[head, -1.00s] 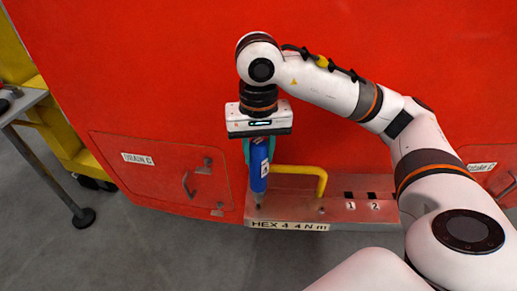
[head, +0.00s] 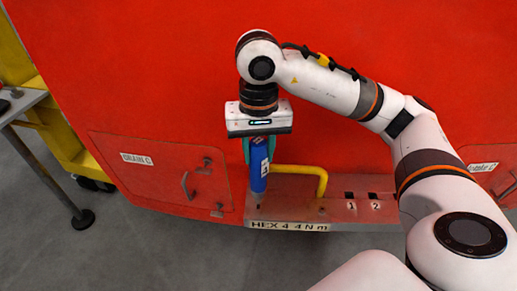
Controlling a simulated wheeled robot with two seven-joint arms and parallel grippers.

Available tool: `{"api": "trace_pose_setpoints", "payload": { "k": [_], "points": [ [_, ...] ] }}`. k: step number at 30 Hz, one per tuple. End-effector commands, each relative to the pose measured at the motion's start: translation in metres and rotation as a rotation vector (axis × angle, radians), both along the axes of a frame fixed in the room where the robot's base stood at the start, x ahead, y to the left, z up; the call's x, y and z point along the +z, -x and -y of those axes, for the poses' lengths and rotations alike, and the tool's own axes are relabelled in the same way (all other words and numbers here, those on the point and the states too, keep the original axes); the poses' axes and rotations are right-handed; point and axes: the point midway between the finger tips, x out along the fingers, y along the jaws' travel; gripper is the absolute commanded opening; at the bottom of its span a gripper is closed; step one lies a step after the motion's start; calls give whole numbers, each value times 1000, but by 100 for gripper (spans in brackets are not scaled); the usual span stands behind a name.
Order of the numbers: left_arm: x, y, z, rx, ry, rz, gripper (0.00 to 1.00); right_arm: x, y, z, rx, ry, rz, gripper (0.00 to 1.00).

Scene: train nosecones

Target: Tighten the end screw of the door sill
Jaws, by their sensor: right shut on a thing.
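My right gripper (head: 259,150) is shut on a blue screwdriver-like tool (head: 259,168) and holds it upright, tip down, over the left end of the door sill (head: 285,205). The tool's lower end is at the sill surface; I cannot tell whether it is seated in the end screw, which is too small or hidden to make out. The sill is a reddish-grey ledge with a label (head: 289,226) reading "HEX 4 4 N m" on its front edge. My left gripper is not in view.
A yellow bent handle (head: 322,178) rises from the sill just right of the tool. Slots marked 1 and 2 (head: 363,196) lie further right. A red hatch (head: 160,175) labelled "DRAIN C" is at left. A grey table (head: 22,103) and yellow structure (head: 50,125) stand at far left.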

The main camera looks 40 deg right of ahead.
Motion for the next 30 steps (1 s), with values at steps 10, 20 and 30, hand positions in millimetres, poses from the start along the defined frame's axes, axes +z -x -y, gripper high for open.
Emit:
{"api": "trace_pose_setpoints", "payload": {
  "k": [10,20,30],
  "points": [
    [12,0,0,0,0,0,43,15,0,0,0,0,-1,8],
    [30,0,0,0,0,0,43,37,0,0,-1,0,0,8],
    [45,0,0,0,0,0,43,56,0,0,0,0,-1,8]
  ]
}}
